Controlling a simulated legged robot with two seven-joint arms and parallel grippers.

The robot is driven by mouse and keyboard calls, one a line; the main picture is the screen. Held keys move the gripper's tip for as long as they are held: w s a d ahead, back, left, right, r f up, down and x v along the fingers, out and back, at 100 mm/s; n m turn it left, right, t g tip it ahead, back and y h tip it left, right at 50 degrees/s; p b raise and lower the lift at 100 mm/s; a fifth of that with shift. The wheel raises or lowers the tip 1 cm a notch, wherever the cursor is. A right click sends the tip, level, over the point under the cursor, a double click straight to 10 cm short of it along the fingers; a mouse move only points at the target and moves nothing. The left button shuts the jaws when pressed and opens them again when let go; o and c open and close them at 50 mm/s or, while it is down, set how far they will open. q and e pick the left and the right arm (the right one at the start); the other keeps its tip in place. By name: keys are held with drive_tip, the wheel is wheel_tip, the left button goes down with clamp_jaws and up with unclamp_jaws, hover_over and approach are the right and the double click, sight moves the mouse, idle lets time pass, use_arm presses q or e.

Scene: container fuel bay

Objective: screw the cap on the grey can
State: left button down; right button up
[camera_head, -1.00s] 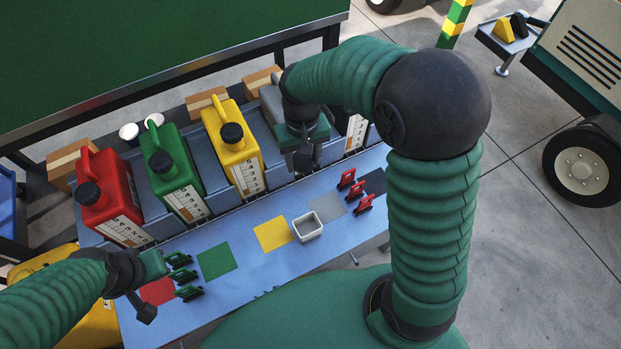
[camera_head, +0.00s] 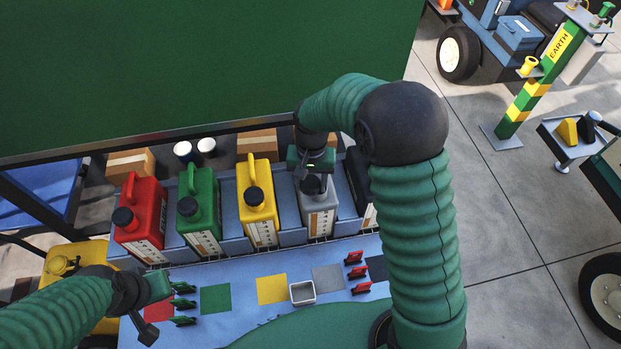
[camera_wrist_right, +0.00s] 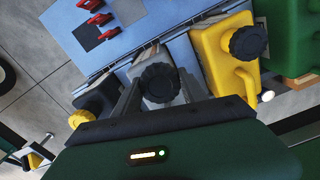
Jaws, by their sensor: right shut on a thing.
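The grey can (camera_head: 319,220) stands upright in the rack between the yellow can and the black can. My right gripper (camera_head: 315,188) is over the top of the grey can and hides much of it. In the right wrist view, a black ridged cap (camera_wrist_right: 160,84) sits between the two fingers of my right gripper (camera_wrist_right: 158,92), which is shut on it. The cap is over the grey can, but I cannot tell how it sits on the neck. My left gripper (camera_head: 150,308) is far off at the lower left, near green clips; its jaw state is unclear.
Red (camera_head: 140,215), green (camera_head: 199,208) and yellow (camera_head: 258,200) cans with black caps stand left of the grey can, a black can (camera_head: 360,180) right. The blue table (camera_head: 245,262) has coloured squares, an empty-looking white tray (camera_head: 303,293) and red clips (camera_head: 357,272).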

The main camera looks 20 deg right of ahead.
drive_tip(key=w+d+r+m+p, duration=0.25)
drive_tip(key=d+m+p, duration=0.2)
drive_tip(key=p, duration=0.65)
drive_tip(key=shift+m, duration=0.85)
drive_tip(key=f+b, duration=0.2)
drive_tip(key=f, duration=0.1)
drive_tip(key=f+b, duration=0.1)
drive_tip(key=shift+s+a+f, duration=0.35)
drive_tip(key=shift+a, duration=0.1)
drive_tip(key=shift+f+b, duration=0.35)
drive_tip(key=shift+f, duration=0.05)
drive_tip(key=shift+f, duration=0.15)
